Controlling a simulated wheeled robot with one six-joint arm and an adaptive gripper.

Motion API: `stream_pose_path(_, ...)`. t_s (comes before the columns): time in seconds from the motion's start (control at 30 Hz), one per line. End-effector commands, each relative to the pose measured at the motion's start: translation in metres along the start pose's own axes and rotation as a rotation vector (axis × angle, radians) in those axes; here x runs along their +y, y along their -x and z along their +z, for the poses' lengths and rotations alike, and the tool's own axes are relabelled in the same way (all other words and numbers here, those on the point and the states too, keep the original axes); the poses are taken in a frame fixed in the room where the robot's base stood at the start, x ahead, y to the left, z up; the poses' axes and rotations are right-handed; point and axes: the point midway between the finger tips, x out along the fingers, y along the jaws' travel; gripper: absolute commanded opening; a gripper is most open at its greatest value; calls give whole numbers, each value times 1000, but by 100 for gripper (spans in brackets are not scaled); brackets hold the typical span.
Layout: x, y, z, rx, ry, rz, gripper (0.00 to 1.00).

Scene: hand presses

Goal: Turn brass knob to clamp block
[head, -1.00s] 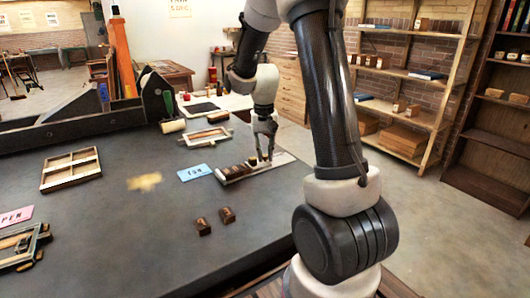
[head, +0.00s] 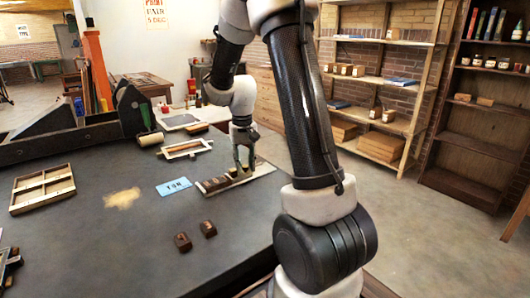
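A metal composing stick or tray (head: 263,172) lies on the dark table, with several dark brown blocks (head: 216,183) in a row at its left part. My gripper (head: 244,170) points down over the tray, just right of the blocks. Its fingertips are at or very near the tray. A small pale part shows by the fingertips, but I cannot tell whether it is the brass knob. The fingers are too small in the picture to tell whether they are closed on anything. Two loose brown blocks (head: 183,242) (head: 208,229) lie nearer the front edge.
A blue lettered card (head: 174,187) lies left of the tray. A wooden frame (head: 187,149) lies behind it. A divided wooden tray (head: 43,189) is at the left, beside a patch of tan powder (head: 123,198). Shelves stand at the right, beyond open floor.

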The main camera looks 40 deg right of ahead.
Motion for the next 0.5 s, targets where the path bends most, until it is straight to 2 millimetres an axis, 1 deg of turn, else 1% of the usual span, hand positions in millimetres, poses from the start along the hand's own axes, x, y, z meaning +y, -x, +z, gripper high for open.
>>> stream_pose_path(0.33, 0, 2, 0, 14, 535, 0, 29)
stream_pose_path(0.4, 0, 22, -1, 18, 525, 0, 29)
stream_pose_path(0.5, 0, 44, 0, 17, 524, 0, 29)
